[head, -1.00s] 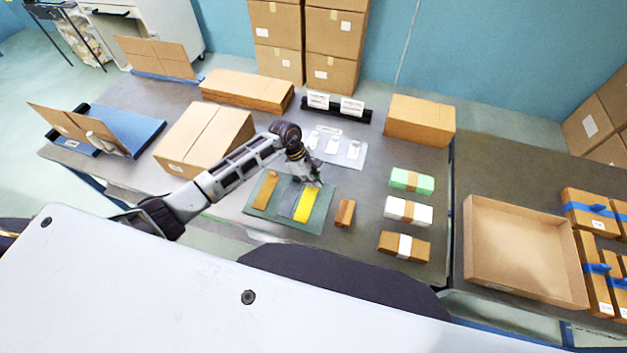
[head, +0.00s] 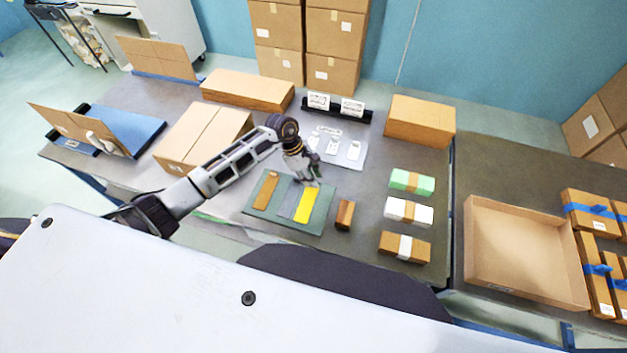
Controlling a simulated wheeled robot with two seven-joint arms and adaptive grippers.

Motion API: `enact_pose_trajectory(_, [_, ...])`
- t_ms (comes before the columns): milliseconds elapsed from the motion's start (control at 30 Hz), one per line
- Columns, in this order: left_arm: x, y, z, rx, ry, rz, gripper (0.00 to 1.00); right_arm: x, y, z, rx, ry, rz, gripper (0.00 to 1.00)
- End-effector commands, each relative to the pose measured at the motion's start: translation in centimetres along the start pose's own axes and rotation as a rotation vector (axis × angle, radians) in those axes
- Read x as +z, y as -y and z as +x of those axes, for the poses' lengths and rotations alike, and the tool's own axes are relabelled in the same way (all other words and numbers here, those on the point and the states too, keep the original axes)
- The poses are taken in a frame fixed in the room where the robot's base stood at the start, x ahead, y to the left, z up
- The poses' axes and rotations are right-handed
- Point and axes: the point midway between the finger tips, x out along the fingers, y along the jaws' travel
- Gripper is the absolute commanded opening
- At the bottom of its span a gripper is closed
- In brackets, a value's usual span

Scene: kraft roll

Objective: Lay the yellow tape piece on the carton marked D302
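The yellow tape piece (head: 305,207) is a flat strip lying on the green mat (head: 319,216), beside a grey strip (head: 291,196) and a brown strip (head: 265,193). My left gripper (head: 309,181) is just above the far end of the yellow strip, its fingers apart and nothing seen between them. Several cartons stand on the table: one left of my arm (head: 204,137), one at the back left (head: 247,89) and one at the back right (head: 420,120). Their markings are too small to read, so I cannot tell which is D302. My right gripper is out of view.
A small brown block (head: 345,214) sits right of the mat. Green, white and brown banded packs (head: 404,246) line the table's right side. A pale sheet with white tags (head: 340,147) lies behind my gripper. An open, empty box (head: 520,250) is on the right table.

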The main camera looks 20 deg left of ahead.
Motion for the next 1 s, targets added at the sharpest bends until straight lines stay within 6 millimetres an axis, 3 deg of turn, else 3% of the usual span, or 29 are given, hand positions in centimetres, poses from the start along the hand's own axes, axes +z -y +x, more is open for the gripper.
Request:
enact_pose_trajectory(700, [-0.1,-0.1,-8.7,0.002,-0.002,0.002,0.28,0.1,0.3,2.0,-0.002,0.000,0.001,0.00])
enact_pose_trajectory(1000, [0.0,0.0,-9.8,0.000,0.000,0.000,0.28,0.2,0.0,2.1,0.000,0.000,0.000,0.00])
